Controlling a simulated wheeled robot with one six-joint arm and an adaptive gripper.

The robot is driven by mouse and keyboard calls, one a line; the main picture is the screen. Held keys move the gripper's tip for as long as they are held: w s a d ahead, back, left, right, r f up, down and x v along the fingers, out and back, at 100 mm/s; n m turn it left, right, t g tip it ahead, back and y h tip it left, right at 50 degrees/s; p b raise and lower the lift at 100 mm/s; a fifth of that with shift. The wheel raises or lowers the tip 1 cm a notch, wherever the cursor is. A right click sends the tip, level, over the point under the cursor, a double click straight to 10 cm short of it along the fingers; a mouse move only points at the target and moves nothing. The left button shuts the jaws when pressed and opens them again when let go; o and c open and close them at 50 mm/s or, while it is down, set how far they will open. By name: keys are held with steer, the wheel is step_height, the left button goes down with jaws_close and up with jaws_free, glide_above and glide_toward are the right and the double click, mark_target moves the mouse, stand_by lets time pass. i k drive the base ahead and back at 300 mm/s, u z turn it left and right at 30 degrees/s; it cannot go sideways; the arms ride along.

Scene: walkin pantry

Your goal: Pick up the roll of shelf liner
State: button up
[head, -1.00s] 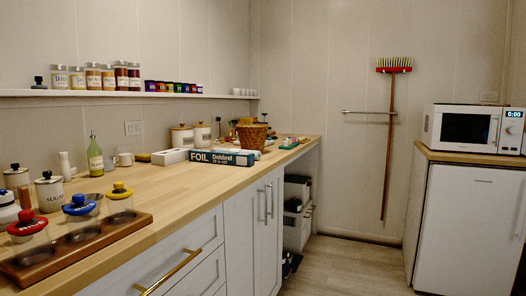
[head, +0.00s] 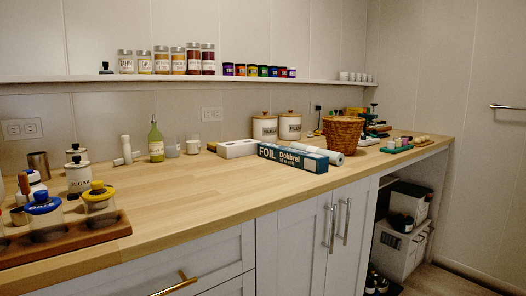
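A white roll (head: 328,152), which looks like the shelf liner, lies on the wooden counter just behind the blue and white foil box (head: 292,158). The box hides much of its length, and its right end shows past the box. A wicker basket (head: 342,132) stands close behind the roll. My gripper is not in view.
A white box (head: 237,149) lies left of the foil box, with two white canisters (head: 265,127) behind. A green bottle (head: 156,141) and several jars in a wooden tray (head: 70,243) stand left. The counter's middle (head: 190,187) is clear. A wall shelf (head: 100,79) runs above.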

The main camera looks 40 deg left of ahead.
mark_target(336, 159)
steer(key=u, duration=0.95)
steer(key=i, duration=0.8)
steer(key=u, duration=0.85)
